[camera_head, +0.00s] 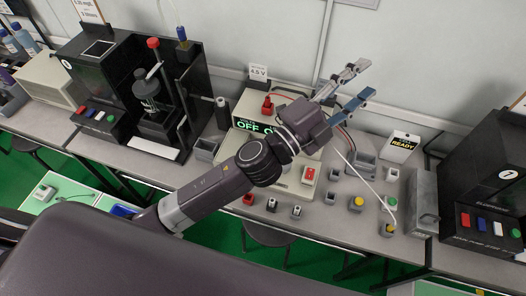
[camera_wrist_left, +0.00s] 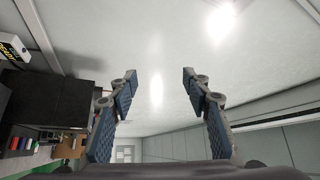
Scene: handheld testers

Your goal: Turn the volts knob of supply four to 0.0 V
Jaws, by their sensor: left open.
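A beige supply (camera_head: 248,108) with a green display reading "OFF" stands on the bench in the middle of the head view. I cannot read a supply number on it. My left arm crosses its front and hides much of its panel, and I cannot make out the volts knob. A red switch (camera_head: 309,174) shows on the lower right of the panel. My left gripper (camera_head: 366,80) is open and empty, raised above and to the right of the supply. In the left wrist view its two blue-padded fingers (camera_wrist_left: 160,76) are apart, with only wall and ceiling between them. My right gripper is out of view.
A card reading "4.5 V" (camera_head: 258,72) stands behind the supply. Black testers stand left (camera_head: 95,75) and right (camera_head: 485,170). Several small blocks with coloured buttons, a grey open box (camera_head: 363,162) and a "READY" sign (camera_head: 402,145) sit on the bench to the right.

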